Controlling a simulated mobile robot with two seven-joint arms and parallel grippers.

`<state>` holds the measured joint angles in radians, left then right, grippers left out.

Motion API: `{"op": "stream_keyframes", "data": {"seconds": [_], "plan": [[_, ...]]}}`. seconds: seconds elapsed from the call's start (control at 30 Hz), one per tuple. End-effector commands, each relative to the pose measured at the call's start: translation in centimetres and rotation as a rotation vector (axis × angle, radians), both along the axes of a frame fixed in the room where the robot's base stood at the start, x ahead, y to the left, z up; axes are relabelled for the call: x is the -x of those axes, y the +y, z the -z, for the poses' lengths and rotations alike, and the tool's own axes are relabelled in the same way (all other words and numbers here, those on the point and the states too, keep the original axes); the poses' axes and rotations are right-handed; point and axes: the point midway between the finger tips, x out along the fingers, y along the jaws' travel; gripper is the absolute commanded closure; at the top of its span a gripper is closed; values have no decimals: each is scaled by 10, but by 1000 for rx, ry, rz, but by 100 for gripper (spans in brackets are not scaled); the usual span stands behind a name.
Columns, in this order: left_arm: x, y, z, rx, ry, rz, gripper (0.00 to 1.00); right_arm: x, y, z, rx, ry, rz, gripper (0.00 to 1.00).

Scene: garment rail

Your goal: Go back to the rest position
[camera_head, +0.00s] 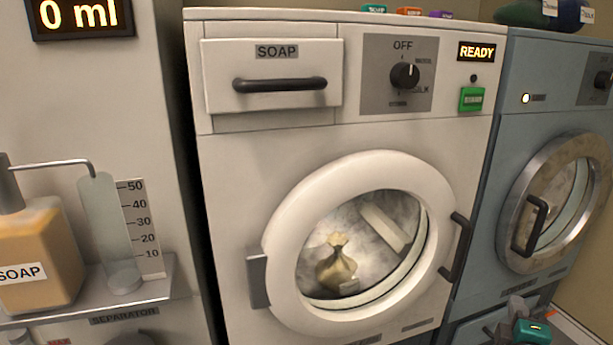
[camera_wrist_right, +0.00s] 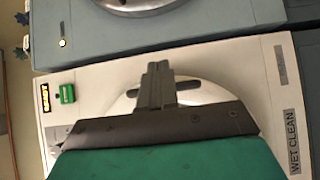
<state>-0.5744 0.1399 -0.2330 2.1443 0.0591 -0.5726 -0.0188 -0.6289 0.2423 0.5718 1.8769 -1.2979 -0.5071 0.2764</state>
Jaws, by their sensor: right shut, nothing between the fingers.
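My right gripper (camera_head: 518,304) shows at the bottom right of the head view, low in front of the blue-grey machine. Its green body is partly cut off by the frame. In the right wrist view its fingers (camera_wrist_right: 157,86) are together and empty, with the white washer behind them. They appear apart from the machine fronts. My left gripper is not in the head view.
The white washer (camera_head: 240,180) has its round door (camera_head: 270,245) shut, with a tied bag (camera_head: 337,268) inside. A blue-grey machine (camera_head: 485,300) stands right. A soap bottle (camera_head: 40,250) and measuring cylinder (camera_head: 110,230) stand on a shelf left.

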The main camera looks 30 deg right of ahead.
Motion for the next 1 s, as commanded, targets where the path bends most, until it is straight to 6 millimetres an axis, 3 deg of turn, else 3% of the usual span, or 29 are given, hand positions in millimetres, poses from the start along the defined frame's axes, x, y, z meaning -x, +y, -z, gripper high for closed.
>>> {"op": "stream_keyframes", "data": {"seconds": [0.17,0.27,0.4,0.53,0.67,0.83,0.9,1.0], "plan": [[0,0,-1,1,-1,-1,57,-17,30,21,-134,-36,-43,100],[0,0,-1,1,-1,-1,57,-38,76,49,-329,-77,-103,100],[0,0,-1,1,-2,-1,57,-67,170,87,-679,-119,-206,100],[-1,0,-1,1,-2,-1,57,-83,266,105,-1002,-127,-301,100],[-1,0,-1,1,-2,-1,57,-86,358,106,-1297,-109,-389,100],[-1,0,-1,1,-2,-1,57,-76,466,86,-1647,-59,-493,100],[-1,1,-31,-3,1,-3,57,-74,459,61,-1635,-63,-482,100],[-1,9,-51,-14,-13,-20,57,-73,453,43,-1622,-68,-471,100]]}}
